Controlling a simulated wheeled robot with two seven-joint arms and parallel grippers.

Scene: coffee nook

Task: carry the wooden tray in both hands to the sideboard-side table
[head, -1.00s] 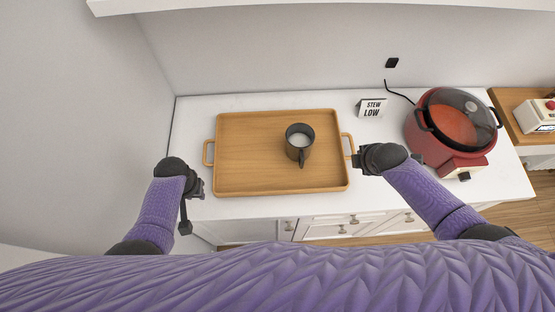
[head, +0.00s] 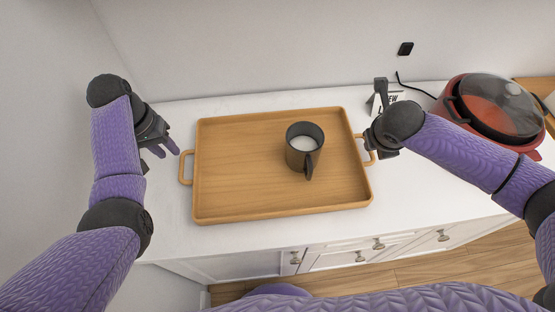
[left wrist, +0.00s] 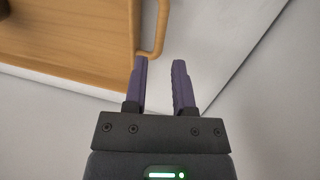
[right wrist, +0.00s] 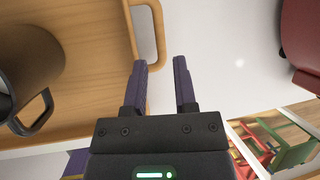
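The wooden tray (head: 250,185) lies flat on the white counter with a loop handle at each short end. A dark mug (head: 305,150) with a pale drink stands on it, right of centre. My left gripper (head: 166,150) is open and empty, just off the tray's left handle (head: 186,168). The left wrist view shows its fingers (left wrist: 160,75) apart, with the handle (left wrist: 155,35) beyond the tips. My right gripper (head: 374,150) is at the right handle (head: 368,152). In the right wrist view its fingers (right wrist: 160,75) are apart, with the handle (right wrist: 150,30) ahead and nothing between them.
A red cooker (head: 480,105) with a glass lid stands at the right, near a small sign (head: 393,98) and a wall socket (head: 405,48). A wall borders the counter (head: 440,180) on the left. Cabinets are below, and wood floor shows at front right.

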